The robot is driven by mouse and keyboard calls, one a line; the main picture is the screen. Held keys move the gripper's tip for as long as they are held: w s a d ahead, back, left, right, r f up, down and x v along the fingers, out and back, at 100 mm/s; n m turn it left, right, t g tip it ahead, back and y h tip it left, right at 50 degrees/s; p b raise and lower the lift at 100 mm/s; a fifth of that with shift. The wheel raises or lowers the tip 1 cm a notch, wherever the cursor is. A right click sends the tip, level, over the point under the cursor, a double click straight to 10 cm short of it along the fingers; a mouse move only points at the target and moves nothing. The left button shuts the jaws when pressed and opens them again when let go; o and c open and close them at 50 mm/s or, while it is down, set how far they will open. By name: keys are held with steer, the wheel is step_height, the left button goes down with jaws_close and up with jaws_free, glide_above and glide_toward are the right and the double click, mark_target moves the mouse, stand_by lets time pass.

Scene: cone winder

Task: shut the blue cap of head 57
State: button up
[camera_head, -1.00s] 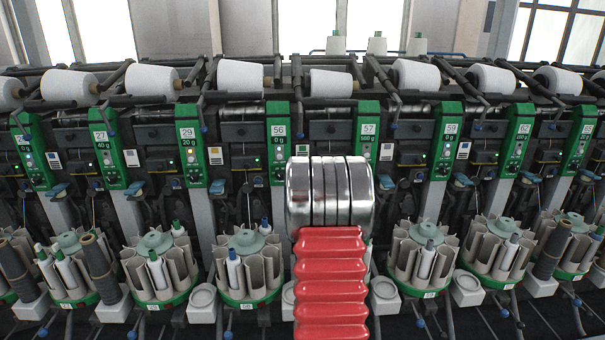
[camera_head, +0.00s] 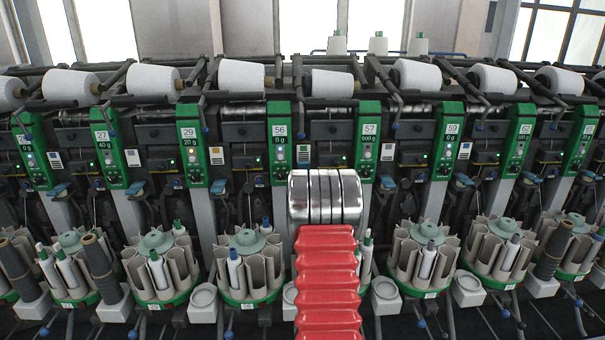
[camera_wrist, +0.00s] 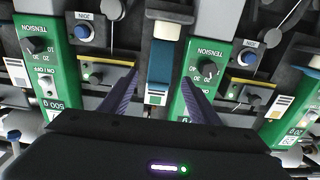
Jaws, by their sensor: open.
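Head 57 has a green panel (camera_head: 367,135) reading 500 g in the head view. In the upside-down wrist view a green panel (camera_wrist: 50,75) at left also reads 500 g. A blue cap (camera_wrist: 160,65) shows between that panel and a second green panel (camera_wrist: 198,60). Whether it stands open or shut is unclear. My gripper (camera_wrist: 160,78) is open, its two dark purple fingers on either side of the cap in the picture. Contact cannot be told. In the head view my arm hides the gripper and the area left of panel 57.
Blue round JOIN buttons (camera_wrist: 87,32) and tension knobs (camera_wrist: 209,69) sit close around the fingers. Neighbouring panel 56 (camera_head: 279,140) stands just left of my arm. Bobbin magazines (camera_head: 425,255) line the front below. White yarn cones (camera_head: 332,83) run along the top.

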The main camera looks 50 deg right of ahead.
steer(key=shift+x, duration=2.75)
jaws_close()
